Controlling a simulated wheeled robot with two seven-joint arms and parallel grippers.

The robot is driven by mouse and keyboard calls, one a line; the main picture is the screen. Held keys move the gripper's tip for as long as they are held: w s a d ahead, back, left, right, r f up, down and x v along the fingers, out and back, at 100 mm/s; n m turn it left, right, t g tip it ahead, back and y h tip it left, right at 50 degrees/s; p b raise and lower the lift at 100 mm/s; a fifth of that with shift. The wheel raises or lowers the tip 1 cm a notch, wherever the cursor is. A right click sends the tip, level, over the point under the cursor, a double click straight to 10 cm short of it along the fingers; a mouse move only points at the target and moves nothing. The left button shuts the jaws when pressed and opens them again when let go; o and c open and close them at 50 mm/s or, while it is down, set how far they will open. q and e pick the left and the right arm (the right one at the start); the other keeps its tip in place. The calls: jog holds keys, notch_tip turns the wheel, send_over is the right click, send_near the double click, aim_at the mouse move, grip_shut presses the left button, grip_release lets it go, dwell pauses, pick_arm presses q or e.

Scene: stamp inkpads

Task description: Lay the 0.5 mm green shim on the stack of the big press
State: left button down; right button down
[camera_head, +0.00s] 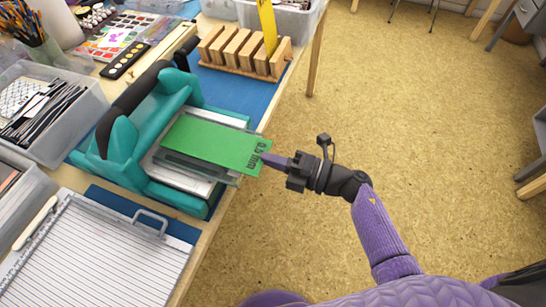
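The green shim (206,141) is a flat sheet with "0.5 mm" printed on the tab at its right end. It lies level over the grey plates (190,172) of the stack in the big teal press (121,145). I cannot tell whether it rests on the stack or hovers just above it. My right gripper (267,159) reaches in from the right and appears shut on the edge of the shim's tab. The purple finger meets the tab; the far finger is hidden. My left gripper is not in view.
A wooden slotted rack (238,52) with a yellow shim (267,25) upright in it stands behind the press. Grey bins (70,148) stand at left, a lined board (95,256) in front. The table edge is just right of the press, with open floor beyond.

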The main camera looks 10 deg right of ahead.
jog(key=shift+a+f+b, duration=0.1)
jog(key=shift+f+b, duration=0.6)
jog(key=shift+f, duration=0.1)
dwell(0.5)
jog(key=c, duration=0.8)
grip_release()
jog(key=shift+v, duration=2.5)
